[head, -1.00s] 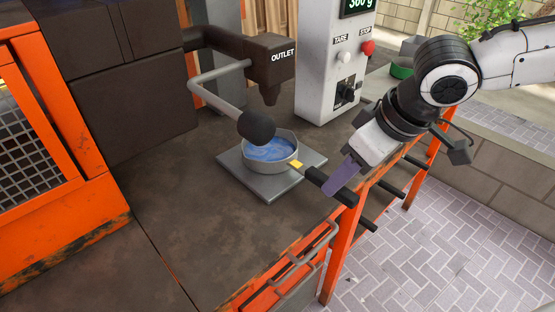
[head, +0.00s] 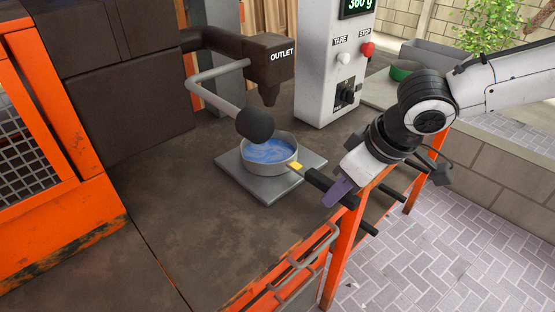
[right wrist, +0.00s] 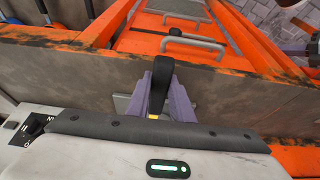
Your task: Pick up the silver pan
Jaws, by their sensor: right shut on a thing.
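The silver pan (head: 270,163) sits on a square grey scale plate (head: 256,190) under the outlet. Blue swirled material lies inside it. Its black handle (head: 320,182) points right and toward the bench edge, with a yellow piece (head: 295,166) near the bowl. My right gripper (head: 338,192) is at the handle, its purple fingers shut around it. In the right wrist view the handle (right wrist: 161,85) stands between the purple fingers (right wrist: 166,103). The pan's bowl is hidden there. My left gripper is not in view.
The outlet nozzle (head: 269,90) and a grey lever with a black knob (head: 255,125) hang close over the pan. A white control box (head: 333,65) with a display stands behind. An orange frame with black bars (head: 385,205) edges the bench at right. The bench front left is clear.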

